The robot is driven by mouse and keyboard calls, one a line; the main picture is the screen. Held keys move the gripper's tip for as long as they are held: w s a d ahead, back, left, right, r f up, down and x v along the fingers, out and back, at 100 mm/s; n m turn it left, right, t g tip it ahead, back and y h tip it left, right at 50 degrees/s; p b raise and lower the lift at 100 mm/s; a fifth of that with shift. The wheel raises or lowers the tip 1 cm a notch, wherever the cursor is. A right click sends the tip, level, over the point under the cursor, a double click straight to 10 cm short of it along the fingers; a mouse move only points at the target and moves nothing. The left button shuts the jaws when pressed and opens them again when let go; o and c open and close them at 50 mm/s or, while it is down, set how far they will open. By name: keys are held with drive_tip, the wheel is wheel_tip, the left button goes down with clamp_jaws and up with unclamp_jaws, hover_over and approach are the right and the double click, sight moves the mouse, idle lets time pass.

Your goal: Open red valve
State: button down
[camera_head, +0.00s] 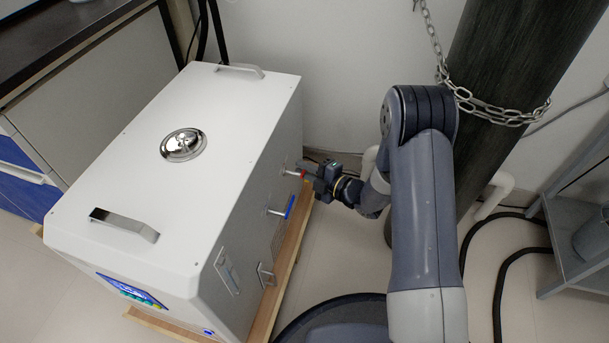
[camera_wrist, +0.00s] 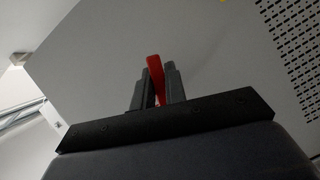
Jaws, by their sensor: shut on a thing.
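The red valve (camera_head: 297,173) sits on the right side wall of the white distiller box (camera_head: 215,110), toward its far end. It also shows in the wrist view as a red lever (camera_wrist: 155,72) standing upright between my fingers. My gripper (camera_head: 308,172) is at the red valve, level with the side wall. In the wrist view its two dark fingers (camera_wrist: 158,85) are closed on the red lever, one on each side. The lower end of the lever is partly hidden by the fingers and the gripper body.
A blue valve lever (camera_head: 290,207) is on the same wall, nearer the front. The distiller stands on a wooden base (camera_head: 290,255). A dark pillar with a chain (camera_head: 500,110) stands behind my arm. Black hoses (camera_head: 500,260) and a grey rack (camera_head: 565,235) are at the right.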

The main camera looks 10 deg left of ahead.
drive_tip(key=shift+r+n+t+y, duration=0.25)
drive_tip(key=shift+n, duration=0.55)
drive_tip(key=shift+r+n+t+y, duration=0.2)
drive_tip(key=shift+n+t+y, duration=0.05)
drive_tip(key=shift+n, duration=0.55)
drive_tip(key=c, duration=1.4)
unclamp_jaws()
drive_tip(key=shift+w, duration=0.1)
drive_tip(key=shift+c, duration=0.2)
drive_tip(key=shift+r, duration=0.1)
drive_tip(key=p+v, duration=0.3)
drive_tip(key=v, duration=0.8)
drive_tip(key=shift+a, duration=0.15)
